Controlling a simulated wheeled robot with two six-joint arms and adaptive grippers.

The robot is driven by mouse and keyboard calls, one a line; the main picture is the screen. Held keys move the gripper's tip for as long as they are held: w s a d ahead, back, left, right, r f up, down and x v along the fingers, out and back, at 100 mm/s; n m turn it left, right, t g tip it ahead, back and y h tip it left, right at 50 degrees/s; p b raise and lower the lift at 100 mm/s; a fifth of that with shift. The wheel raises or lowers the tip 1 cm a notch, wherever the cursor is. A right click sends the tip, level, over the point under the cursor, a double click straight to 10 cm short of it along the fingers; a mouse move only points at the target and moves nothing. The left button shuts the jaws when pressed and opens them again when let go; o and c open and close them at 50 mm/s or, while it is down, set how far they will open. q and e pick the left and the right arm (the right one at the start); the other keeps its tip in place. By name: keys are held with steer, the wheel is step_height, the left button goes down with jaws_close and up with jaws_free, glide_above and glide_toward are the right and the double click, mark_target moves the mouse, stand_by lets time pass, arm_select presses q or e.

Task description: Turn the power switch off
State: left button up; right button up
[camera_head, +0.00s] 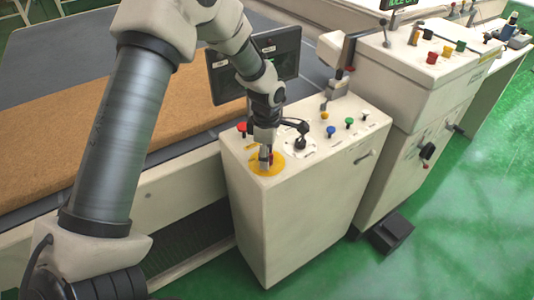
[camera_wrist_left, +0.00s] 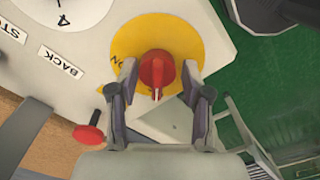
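The power switch is a red rotary knob (camera_wrist_left: 157,70) on a round yellow plate (camera_wrist_left: 185,35) with black lettering, partly covered. Its white mark points toward the bottom of the left wrist view. In the head view the yellow plate (camera_head: 272,168) lies on the near corner of the cream control box (camera_head: 290,215), and the knob is mostly hidden by my gripper. My left gripper (camera_head: 265,158) points down over the plate. In the left wrist view its fingers (camera_wrist_left: 159,78) are open, one on each side of the knob, with small gaps visible. My right gripper is not in view.
A red button (camera_head: 241,127) stands beside the plate, and blue (camera_head: 331,130) and green (camera_head: 349,121) buttons sit farther right. A dark screen (camera_head: 283,48) rises behind the box. A brown mattress (camera_head: 60,120) lies on the conveyor to the left.

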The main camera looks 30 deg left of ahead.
arm_select(q)
steer(key=shift+a, duration=0.1)
steer(key=shift+w+r, duration=0.1)
steer(key=shift+r, duration=0.4)
step_height(320, 180, up, 11)
steer(key=shift+f, duration=0.1)
stand_by(0.4)
